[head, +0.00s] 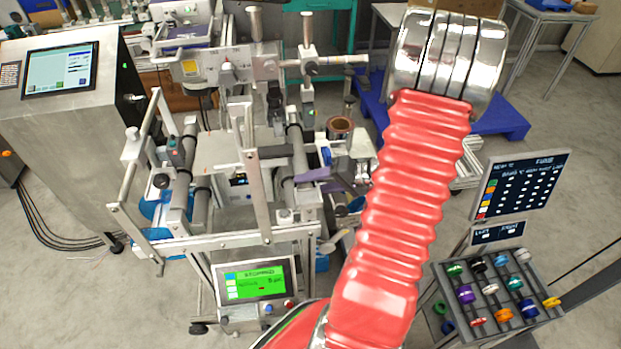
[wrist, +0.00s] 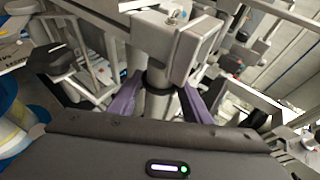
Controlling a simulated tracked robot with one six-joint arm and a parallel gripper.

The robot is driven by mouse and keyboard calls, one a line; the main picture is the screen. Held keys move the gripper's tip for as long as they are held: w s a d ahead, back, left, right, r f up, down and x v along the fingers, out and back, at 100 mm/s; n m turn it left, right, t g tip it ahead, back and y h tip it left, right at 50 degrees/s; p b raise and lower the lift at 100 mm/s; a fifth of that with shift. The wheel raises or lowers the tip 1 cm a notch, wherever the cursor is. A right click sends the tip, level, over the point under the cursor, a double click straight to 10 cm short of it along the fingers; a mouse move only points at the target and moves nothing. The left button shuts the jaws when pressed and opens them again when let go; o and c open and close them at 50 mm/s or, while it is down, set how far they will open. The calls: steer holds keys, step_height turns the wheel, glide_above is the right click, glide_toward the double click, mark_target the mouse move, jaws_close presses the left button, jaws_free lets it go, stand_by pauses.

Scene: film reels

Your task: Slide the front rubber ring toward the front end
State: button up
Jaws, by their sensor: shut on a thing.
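My gripper (wrist: 160,86) has its two purple fingers on either side of a grey roller (wrist: 156,104), closed on a dark ring around it. This rubber ring (wrist: 158,90) is mostly hidden between the fingers, so its edges are hard to tell. In the head view my gripper (head: 300,176) reaches from the right to the right-hand roller (head: 296,145) of the machine, with a purple finger showing. My red-sleeved arm covers the area to the right of it.
A metal frame with upright bars (head: 255,190) stands just left of my gripper. A control box with a green screen (head: 255,283) sits at the machine's front. A copper-coloured reel (head: 340,126) is behind my gripper.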

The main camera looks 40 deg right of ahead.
steer(key=shift+d+f, duration=0.1)
steer(key=shift+f, duration=0.05)
steer(key=o, duration=1.5)
steer(key=shift+s, duration=0.1)
steer(key=v, duration=1.3)
steer(key=shift+s+d+r, duration=0.1)
steer(key=shift+s+r, duration=0.1)
steer(key=shift+r, duration=0.1)
